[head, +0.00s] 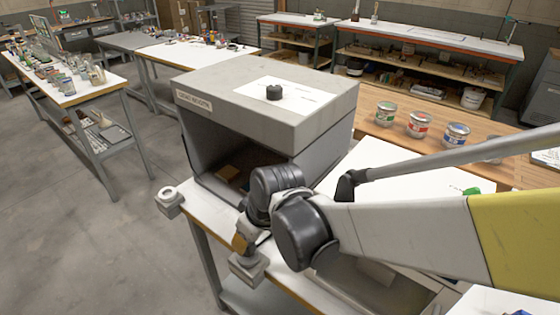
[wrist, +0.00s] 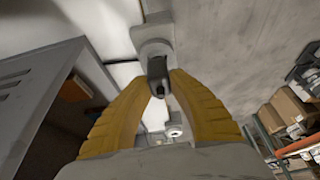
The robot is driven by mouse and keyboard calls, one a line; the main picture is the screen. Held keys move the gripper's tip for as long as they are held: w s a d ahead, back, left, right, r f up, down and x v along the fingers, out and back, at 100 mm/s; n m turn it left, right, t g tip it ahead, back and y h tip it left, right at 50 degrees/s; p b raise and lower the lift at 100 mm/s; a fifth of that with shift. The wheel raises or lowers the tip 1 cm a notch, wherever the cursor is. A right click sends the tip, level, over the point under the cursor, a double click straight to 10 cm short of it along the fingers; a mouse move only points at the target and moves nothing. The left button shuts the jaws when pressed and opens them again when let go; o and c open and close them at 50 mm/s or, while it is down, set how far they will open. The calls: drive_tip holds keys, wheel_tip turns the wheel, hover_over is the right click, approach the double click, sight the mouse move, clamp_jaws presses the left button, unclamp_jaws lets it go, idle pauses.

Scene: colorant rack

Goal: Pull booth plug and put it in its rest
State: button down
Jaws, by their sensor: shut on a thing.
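The booth is a grey open-fronted box (head: 270,105) on a white-topped bench. It also shows at the left of the wrist view (wrist: 35,95). My gripper (head: 240,243) is low at the bench's front edge. In the wrist view its yellow-brown fingers (wrist: 158,82) are shut on a small black plug (wrist: 157,72). The plug overlaps a pale grey block (wrist: 153,36), which shows just below my gripper in the head view (head: 249,268); I cannot tell whether it is seated in it. A pale fitting with a round opening (head: 170,201) sits at the bench's left corner, also in the wrist view (wrist: 173,130).
A white card with a black knob-like piece (head: 274,92) lies on the booth's top. Several lidded jars (head: 418,124) stand on the wooden bench behind. The concrete floor (head: 90,245) left of the bench is clear.

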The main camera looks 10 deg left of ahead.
drive_tip(key=shift+f+b, duration=0.85)
drive_tip(key=shift+f, duration=0.3)
drive_tip(key=c, duration=1.2)
unclamp_jaws()
drive_tip(key=shift+r, duration=0.1)
